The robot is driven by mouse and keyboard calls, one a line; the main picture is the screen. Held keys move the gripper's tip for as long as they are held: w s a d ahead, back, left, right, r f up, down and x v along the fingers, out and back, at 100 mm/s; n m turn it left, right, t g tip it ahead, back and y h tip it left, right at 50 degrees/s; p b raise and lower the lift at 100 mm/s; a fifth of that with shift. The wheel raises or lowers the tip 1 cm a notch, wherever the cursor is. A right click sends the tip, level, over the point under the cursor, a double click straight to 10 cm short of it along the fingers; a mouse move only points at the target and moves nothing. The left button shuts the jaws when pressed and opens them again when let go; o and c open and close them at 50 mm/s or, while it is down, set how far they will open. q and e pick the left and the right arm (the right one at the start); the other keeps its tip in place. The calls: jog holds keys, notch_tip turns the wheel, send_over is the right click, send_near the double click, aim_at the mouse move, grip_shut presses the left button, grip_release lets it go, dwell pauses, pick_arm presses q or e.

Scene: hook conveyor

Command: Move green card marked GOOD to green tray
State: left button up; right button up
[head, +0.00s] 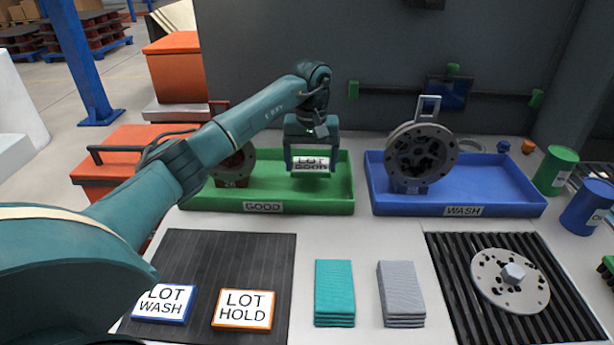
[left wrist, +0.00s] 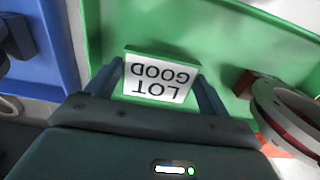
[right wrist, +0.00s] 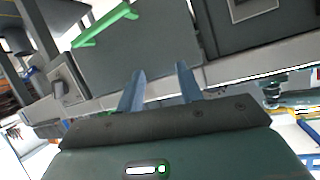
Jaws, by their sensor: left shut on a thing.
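The card marked LOT GOOD (head: 311,163), white with a green edge, is between the fingers of my left gripper (head: 311,168). The gripper is shut on it, over the right part of the green tray (head: 330,205) labelled GOOD. In the left wrist view the card (left wrist: 158,78) shows upside down between the two fingers, with the green tray floor (left wrist: 215,40) behind it. I cannot tell whether the card touches the tray floor. My right gripper (right wrist: 160,80) shows only in its own wrist view, with its fingers apart and nothing between them.
A metal flanged part (head: 235,165) stands in the green tray's left part. The blue WASH tray (head: 500,200) at right holds another (head: 422,155). LOT WASH (head: 163,303) and LOT HOLD (head: 244,309) cards lie on the dark mat (head: 220,260). Folded cloths (head: 335,290) lie in front.

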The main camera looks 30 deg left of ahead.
aim_at(311, 167)
pick_arm(q)
notch_tip(311, 167, down, 4)
jog(key=shift+d+r, duration=0.1)
pick_arm(e)
jog(key=shift+s, duration=0.1)
pick_arm(q)
jog(key=shift+f, duration=0.2)
pick_arm(e)
jog(key=shift+f, duration=0.15)
pick_arm(q)
jog(key=o, duration=0.9)
pick_arm(e)
jog(key=shift+d, duration=0.1)
pick_arm(q)
jog(key=shift+r, duration=0.2)
notch_tip(311, 167, up, 10)
jog(key=shift+r, duration=0.95)
pick_arm(e)
jog(key=shift+a, duration=0.25)
pick_arm(q)
jog(key=shift+p, duration=0.3)
